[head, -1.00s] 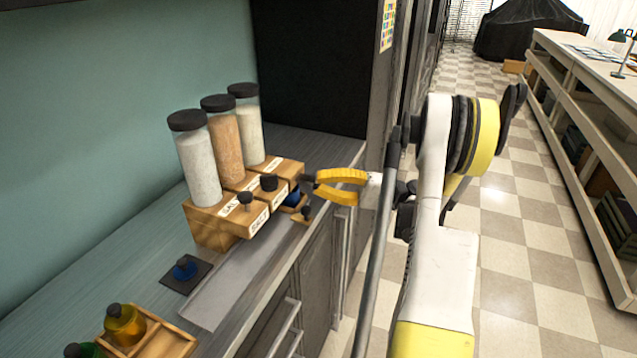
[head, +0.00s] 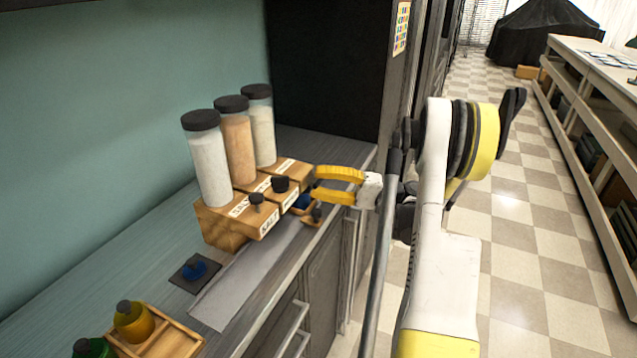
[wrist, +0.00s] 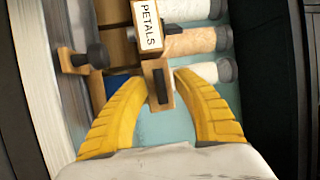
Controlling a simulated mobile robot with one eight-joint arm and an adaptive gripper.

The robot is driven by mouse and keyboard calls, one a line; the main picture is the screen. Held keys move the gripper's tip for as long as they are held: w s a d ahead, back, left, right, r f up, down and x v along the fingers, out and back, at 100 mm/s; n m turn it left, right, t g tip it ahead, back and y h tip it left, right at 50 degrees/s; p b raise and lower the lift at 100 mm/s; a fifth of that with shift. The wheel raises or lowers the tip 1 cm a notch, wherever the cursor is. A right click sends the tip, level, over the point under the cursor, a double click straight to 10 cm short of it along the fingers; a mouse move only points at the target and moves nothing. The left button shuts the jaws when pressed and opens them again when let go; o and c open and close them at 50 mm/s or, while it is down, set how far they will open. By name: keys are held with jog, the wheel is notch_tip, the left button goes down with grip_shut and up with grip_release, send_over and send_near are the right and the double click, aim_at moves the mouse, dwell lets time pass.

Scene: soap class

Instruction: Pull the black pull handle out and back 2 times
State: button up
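A wooden dispenser (head: 228,228) with three capped jars stands on the counter. Dark knobs (head: 257,202) (head: 280,184) show on its front side, and a black pull handle (head: 316,214) on a small wooden tab sticks out near the counter's edge. My gripper (head: 318,184) has yellow fingers and is open, beside the dispenser's right end. In the wrist view a dark knob (wrist: 160,86) on a wooden tab lies between the open fingers, below the PETALS label (wrist: 149,26); I cannot tell if they touch. Another black knob (wrist: 97,55) is to the left.
A blue object (head: 195,270) lies on a dark mat. A wooden tray (head: 172,338) with yellow and green bottles is at the front left. A dark cabinet (head: 325,70) rises behind the counter. The tiled floor (head: 510,245) to the right is clear.

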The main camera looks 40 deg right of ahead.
jog(key=v, duration=1.2)
jog(key=shift+s+r, duration=0.1)
jog(key=s+r, duration=0.1)
jog(key=a+r+p, duration=0.1)
jog(key=r, duration=0.1)
jog(key=s+r+p, duration=0.1)
jog(key=r, duration=0.1)
jog(key=shift+s+a, duration=0.15)
jog(key=shift+s, duration=0.15)
jog(key=shift+f, duration=0.1)
dwell(0.5)
